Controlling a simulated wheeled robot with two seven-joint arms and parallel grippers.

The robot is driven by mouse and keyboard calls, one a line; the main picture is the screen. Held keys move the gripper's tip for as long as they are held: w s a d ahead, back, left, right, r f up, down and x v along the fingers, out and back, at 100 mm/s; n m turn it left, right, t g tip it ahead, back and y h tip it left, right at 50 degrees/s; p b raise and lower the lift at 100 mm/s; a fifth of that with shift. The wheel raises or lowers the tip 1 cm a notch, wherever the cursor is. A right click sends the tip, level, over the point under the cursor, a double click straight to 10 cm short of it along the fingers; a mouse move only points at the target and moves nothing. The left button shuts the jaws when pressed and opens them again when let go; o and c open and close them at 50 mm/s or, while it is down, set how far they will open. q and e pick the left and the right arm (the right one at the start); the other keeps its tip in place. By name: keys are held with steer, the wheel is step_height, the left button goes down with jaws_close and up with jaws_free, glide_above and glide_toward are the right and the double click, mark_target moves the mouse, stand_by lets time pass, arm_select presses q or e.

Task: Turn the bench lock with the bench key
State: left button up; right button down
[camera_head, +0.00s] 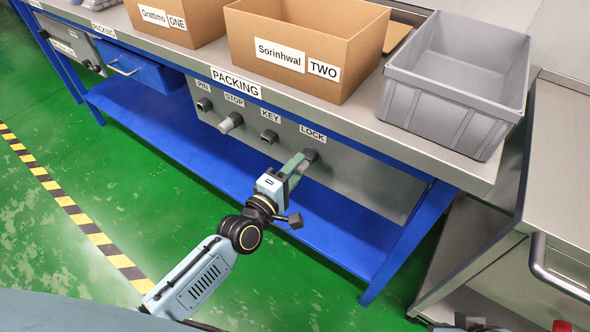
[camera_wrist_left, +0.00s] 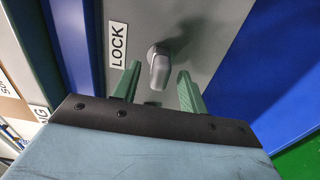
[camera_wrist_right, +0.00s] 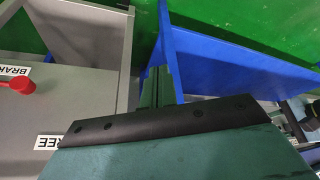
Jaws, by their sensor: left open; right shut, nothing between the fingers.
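The bench lock (camera_head: 309,155) is on the grey panel under the bench top, below the LOCK label. In the left wrist view a grey piece with a rounded, flattened grip (camera_wrist_left: 160,70) sticks out of the lock; I cannot tell for certain that it is the bench key. My left gripper (camera_head: 298,164) is in front of the lock, and its green fingers (camera_wrist_left: 157,84) are open on either side of the grip, with a gap visible on both sides. My right gripper (camera_wrist_right: 160,80) is shut and empty, away from the lock near a blue bench leg.
The panel also has a KEY fitting (camera_head: 269,136), a STOP knob (camera_head: 230,122) and a PIN fitting (camera_head: 204,104). A blue lower shelf (camera_head: 180,137) runs below. Cardboard box TWO (camera_head: 300,85) and a grey crate (camera_head: 435,100) stand on the bench. A metal cabinet (camera_head: 560,160) stands right.

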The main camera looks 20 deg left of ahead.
arm_select(q)
steer(key=p+v, duration=0.2)
steer(key=v, duration=1.1)
steer(key=shift+s+p, duration=0.2)
steer(key=shift+p, duration=0.2)
arm_select(e)
step_height(320, 180, down, 7)
steer(key=d+g, duration=0.1)
steer(key=d, duration=0.1)
steer(key=shift+s+d+g+h, duration=0.2)
steer(key=shift+s+g+h, duration=0.1)
steer(key=shift+s+h, duration=0.1)
arm_select(q)
steer(key=shift+c, duration=0.5)
arm_select(e)
steer(key=shift+w, duration=0.1)
